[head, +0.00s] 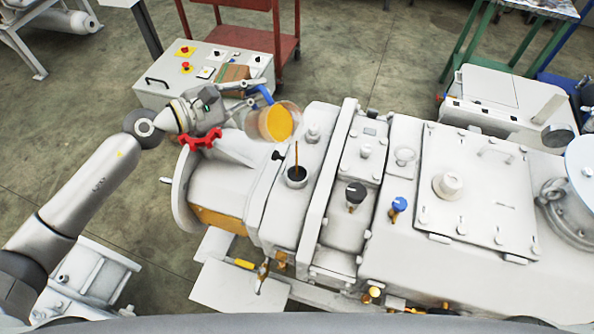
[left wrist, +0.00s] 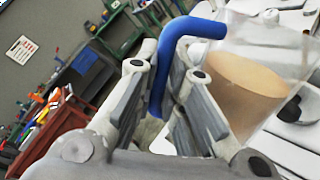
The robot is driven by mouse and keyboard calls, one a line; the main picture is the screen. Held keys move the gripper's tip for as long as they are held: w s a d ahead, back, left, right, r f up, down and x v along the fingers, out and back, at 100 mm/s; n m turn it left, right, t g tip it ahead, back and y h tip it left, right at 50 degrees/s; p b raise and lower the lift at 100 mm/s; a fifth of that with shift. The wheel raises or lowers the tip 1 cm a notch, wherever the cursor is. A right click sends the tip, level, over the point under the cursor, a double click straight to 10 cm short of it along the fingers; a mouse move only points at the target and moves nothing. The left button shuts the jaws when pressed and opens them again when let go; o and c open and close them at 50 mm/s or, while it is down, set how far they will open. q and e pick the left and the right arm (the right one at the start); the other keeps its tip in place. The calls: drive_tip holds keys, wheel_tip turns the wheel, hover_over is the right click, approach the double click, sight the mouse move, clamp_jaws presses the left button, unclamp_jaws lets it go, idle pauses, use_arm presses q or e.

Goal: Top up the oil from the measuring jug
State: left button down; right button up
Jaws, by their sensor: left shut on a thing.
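The measuring jug (head: 260,121) is clear with a blue handle and amber oil (head: 279,124) inside. It is tilted to the right, above the left part of the white vacuum pump (head: 265,190). My left gripper (head: 241,88) is shut on the blue handle, which also shows between the fingers in the left wrist view (left wrist: 162,75). A thin brown line (head: 297,155), which looks like a stream of oil, runs down into the black-rimmed filler opening (head: 297,176) on the pump. Its top end is just below the jug's right side. My right gripper is not in view.
A black cap or knob (head: 355,194) and a blue knob (head: 398,206) stand on the pump to the right of the opening. A control box (head: 208,75) with buttons and a red cart (head: 240,32) stand behind. Open floor (head: 375,50) lies at the back.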

use_arm(q)
drive_tip(key=shift+s+d+r+m+p, duration=0.3)
drive_tip(key=shift+m+p, duration=0.4)
drive_tip(key=shift+p, duration=0.25)
idle(3.5)
drive_tip(key=shift+s+d+r+m+p, duration=0.2)
drive_tip(key=shift+r+m+p, duration=0.15)
drive_tip(key=shift+p, duration=0.65)
idle(2.4)
